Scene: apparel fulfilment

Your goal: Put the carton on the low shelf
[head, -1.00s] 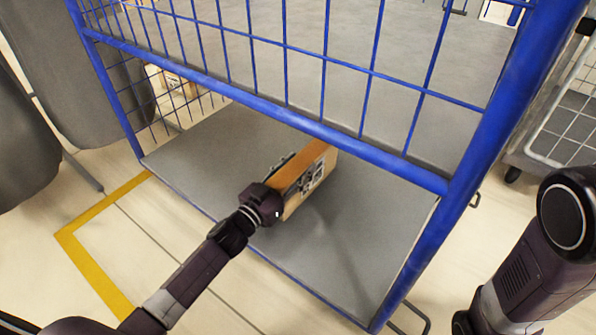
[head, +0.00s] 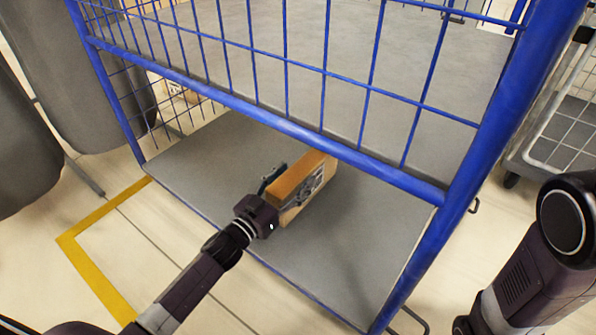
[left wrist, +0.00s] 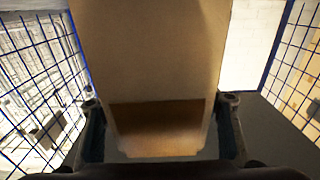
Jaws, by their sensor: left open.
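The carton (head: 302,182), a brown box with a dark printed side, rests on the grey low shelf (head: 350,245) of the blue wire cage. My left gripper (head: 273,197) is at the carton's near end, with one finger standing clear of its left side. In the left wrist view the carton (left wrist: 155,60) fills the middle, and the open fingers of my left gripper (left wrist: 160,130) stand on either side with small gaps. The carton's underside is hidden. My right arm shows at the lower right, but its gripper is out of view.
The cage's blue lower rail (head: 260,120) and mesh cross above the shelf, and a blue post (head: 455,220) stands at the right. Grey rounded forms (head: 75,75) stand at the left. A wheeled cart (head: 550,140) is at the right. Bare shelf lies around the carton.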

